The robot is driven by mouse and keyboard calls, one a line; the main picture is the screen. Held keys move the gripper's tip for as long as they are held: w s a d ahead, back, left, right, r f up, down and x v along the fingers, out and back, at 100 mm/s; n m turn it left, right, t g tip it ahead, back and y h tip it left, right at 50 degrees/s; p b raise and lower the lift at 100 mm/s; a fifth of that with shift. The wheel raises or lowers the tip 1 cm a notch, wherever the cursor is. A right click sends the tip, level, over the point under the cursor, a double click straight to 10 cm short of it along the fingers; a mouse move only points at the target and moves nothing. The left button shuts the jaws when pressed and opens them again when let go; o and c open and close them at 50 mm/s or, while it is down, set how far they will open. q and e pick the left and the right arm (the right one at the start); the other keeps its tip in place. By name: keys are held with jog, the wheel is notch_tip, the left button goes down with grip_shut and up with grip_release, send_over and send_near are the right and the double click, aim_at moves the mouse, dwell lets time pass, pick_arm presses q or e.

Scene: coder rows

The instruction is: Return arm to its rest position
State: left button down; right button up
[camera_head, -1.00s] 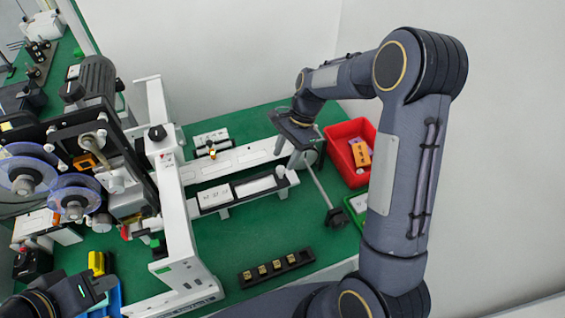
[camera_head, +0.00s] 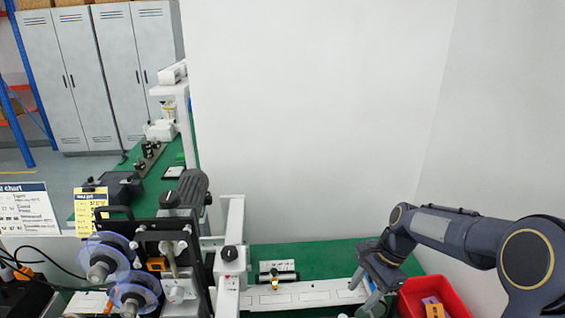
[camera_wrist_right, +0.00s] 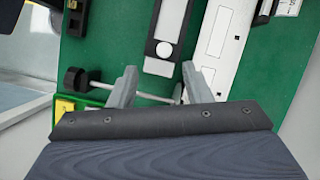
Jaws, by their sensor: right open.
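My right arm (camera_head: 455,232) reaches in from the right in the head view. Its gripper (camera_head: 372,292) hangs over the right end of the white rail, left of the red bin. In the right wrist view the two grey fingers of the right gripper (camera_wrist_right: 160,88) stand apart with nothing between them. My left gripper is not in view.
A red bin (camera_head: 408,302) with an orange and purple item stands beside the right gripper. The coder machine (camera_head: 165,262) with reels is at left. A white rail (camera_head: 310,294) crosses the green bench (camera_head: 325,255). Grey lockers (camera_head: 85,75) stand behind.

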jog(key=s+r+n+t, duration=0.3)
jog(key=s+r+n, duration=0.3)
jog(key=s+r, duration=0.45)
jog(key=s+a+f+n+t, duration=0.2)
jog(key=s+n, duration=0.4)
jog(key=s, duration=0.7)
jog(key=shift+a+f+n+t+h, duration=0.15)
jog(key=shift+f+n+t+h, duration=0.15)
jog(key=shift+f+t, duration=0.35)
